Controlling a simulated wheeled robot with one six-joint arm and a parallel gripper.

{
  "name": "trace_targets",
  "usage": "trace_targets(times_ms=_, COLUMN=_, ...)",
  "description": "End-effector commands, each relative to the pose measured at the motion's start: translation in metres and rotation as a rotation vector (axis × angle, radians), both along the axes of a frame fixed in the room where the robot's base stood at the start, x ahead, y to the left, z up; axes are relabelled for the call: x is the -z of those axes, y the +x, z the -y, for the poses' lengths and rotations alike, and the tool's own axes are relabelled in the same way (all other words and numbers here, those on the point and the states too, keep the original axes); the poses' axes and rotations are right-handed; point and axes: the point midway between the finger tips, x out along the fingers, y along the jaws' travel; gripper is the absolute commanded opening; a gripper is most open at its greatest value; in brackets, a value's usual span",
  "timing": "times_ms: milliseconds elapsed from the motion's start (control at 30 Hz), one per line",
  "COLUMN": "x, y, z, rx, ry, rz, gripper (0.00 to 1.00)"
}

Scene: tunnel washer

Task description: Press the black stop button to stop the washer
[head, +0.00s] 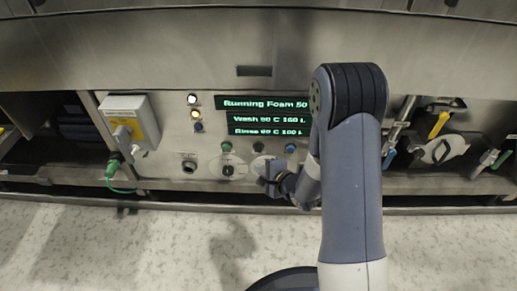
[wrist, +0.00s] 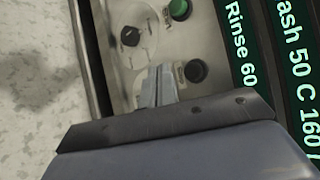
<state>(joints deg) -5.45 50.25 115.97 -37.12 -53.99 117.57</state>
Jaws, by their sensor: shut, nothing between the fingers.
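The black stop button (head: 258,147) sits on the steel panel between a green button (head: 226,147) and a blue button (head: 291,148). In the wrist view the black button (wrist: 195,71) is clear of my fingers, just right of their tips, with the green button (wrist: 180,10) above it. My gripper (head: 262,181) is shut and empty, in front of the panel and below the black button in the head view. Its fingertips (wrist: 158,69) show in the wrist view beside the button. I cannot tell their distance from the panel.
A rotary switch (head: 228,170) is below the green button. Lamps (head: 195,114) and a grey box (head: 130,120) are to the left. Valves with coloured handles (head: 440,124) are at the right. Speckled floor lies in front.

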Motion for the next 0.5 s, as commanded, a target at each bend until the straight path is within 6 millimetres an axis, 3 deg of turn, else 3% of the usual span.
trace_targets(times_ms=233, x=-0.001, y=0.032, z=0.001, rx=-0.001, ry=-0.001, rz=0.000, gripper=0.00)
trace_targets(times_ms=500, x=0.000, y=0.045, z=0.002, rx=0.000, ry=-0.002, rz=-0.001, gripper=0.00)
